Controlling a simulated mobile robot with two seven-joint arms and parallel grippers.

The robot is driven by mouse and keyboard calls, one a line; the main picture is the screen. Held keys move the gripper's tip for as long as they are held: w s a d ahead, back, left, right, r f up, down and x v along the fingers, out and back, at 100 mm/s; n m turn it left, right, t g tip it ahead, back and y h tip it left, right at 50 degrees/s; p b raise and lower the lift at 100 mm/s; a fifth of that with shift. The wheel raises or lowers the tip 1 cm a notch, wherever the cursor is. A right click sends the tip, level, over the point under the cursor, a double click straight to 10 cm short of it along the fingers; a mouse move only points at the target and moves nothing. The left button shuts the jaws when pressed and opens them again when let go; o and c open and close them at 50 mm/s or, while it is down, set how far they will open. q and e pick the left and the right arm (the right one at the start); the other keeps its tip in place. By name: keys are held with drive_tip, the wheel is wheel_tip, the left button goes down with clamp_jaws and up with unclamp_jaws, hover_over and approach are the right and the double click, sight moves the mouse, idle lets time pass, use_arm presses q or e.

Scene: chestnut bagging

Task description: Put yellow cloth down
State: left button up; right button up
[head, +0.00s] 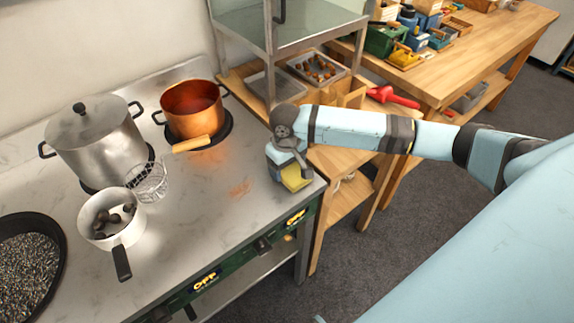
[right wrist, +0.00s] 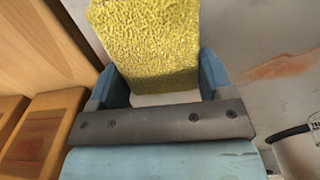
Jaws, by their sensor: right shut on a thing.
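The yellow cloth (head: 296,178) is in my right gripper (head: 284,172), low over the front right corner of the steel stovetop (head: 225,235) in the head view. In the right wrist view the textured yellow cloth (right wrist: 150,45) stands between the two blue fingers (right wrist: 160,85), which are shut on it. I cannot tell whether the cloth touches the stovetop. My left gripper is not in view.
An orange-brown smear (head: 240,188) lies left of the gripper. A copper pot (head: 192,112) with a wooden-handled item, a lidded steel pot (head: 95,140), a wire basket (head: 147,182) and a white saucepan (head: 112,228) stand further left. A wooden bench (head: 345,160) adjoins on the right.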

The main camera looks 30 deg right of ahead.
drive_tip(key=o, duration=1)
drive_tip(key=shift+f, duration=0.15)
drive_tip(key=shift+r, duration=0.2)
wheel_tip(320, 180, up, 12)
drive_tip(key=shift+a+p, duration=0.1)
drive_tip(key=shift+p, duration=0.2)
drive_tip(key=shift+f, duration=0.1)
